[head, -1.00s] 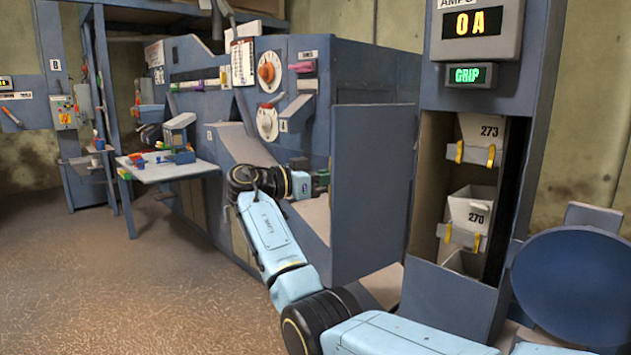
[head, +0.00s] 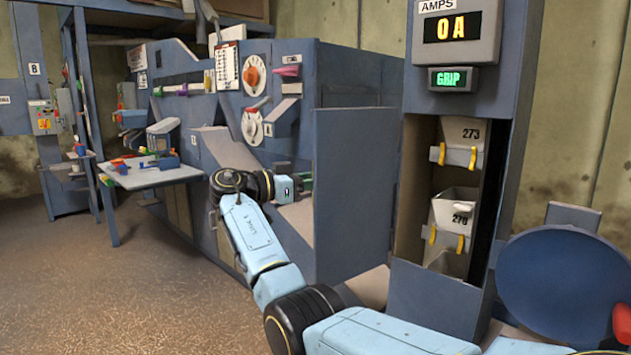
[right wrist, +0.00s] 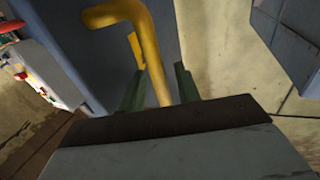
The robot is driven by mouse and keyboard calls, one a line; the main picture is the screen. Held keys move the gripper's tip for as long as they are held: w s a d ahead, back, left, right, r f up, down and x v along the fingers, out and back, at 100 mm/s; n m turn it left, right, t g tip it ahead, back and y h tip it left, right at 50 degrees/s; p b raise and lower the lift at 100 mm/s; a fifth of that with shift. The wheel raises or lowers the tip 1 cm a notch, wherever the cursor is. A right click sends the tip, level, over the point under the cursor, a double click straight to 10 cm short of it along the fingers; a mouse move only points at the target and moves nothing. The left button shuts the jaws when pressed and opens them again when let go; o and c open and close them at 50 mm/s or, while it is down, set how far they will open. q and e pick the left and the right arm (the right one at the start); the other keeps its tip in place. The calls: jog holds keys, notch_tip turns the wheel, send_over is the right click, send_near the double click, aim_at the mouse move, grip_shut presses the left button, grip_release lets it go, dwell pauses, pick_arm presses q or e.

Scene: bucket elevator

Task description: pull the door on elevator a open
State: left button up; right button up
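The door (head: 352,195) is a flat blue panel. It stands swung out beside the left edge of the elevator's (head: 440,290) opening, in which grey buckets 273 (head: 470,130) and 270 (head: 455,210) show. In the right wrist view a bent yellow handle (right wrist: 158,82) passes between the two dark green fingers of my right gripper (right wrist: 163,78). A gap shows between handle and right finger, so they look open around it. My left gripper is out of view.
A blue machine with dials (head: 250,75) stands behind the door, with a small side table (head: 150,176) to its left. A round blue disc (head: 565,290) stands right of the elevator. The floor at lower left is clear.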

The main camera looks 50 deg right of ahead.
jog(key=shift+w, duration=0.1)
